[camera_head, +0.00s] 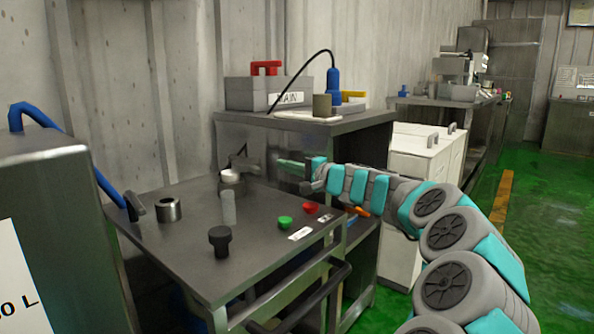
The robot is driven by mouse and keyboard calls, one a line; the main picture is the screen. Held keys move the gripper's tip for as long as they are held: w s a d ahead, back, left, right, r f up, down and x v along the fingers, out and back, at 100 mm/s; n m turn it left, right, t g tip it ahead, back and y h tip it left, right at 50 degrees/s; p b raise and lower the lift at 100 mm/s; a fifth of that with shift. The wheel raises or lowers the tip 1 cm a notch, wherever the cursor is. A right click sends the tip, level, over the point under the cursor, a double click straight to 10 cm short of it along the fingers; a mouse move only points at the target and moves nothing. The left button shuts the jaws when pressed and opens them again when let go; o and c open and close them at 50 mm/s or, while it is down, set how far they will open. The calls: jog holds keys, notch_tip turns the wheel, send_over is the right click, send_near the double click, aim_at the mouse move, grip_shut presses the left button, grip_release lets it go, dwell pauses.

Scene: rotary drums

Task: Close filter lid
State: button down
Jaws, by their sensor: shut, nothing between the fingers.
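A small metal filter housing (231,188) stands at the back of the metal table, with a pale round top or filter (232,175) showing in its opening. A dark grey flat part, apparently the filter lid (244,163), stands raised just behind and to the right of the opening. It is small in the picture and its exact tilt is hard to tell. My gripper (281,162) reaches in from the right, with its fingers pointing left toward the lid. It is shut and empty. It appears apart from the lid, though depth is hard to judge.
A higher bench (365,124) stands behind. A grey tank (55,215) is at left.

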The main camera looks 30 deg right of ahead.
aim_at(258, 165)
jog(key=shift+x, duration=1.25)
jog(key=shift+s+a, duration=0.15)
jog(key=shift+a, duration=0.35)
jog(key=shift+s+a, duration=0.15)
jog(key=shift+a, duration=1.3)
jog(key=shift+f+b, duration=0.1)
jog(key=shift+b, duration=0.3)
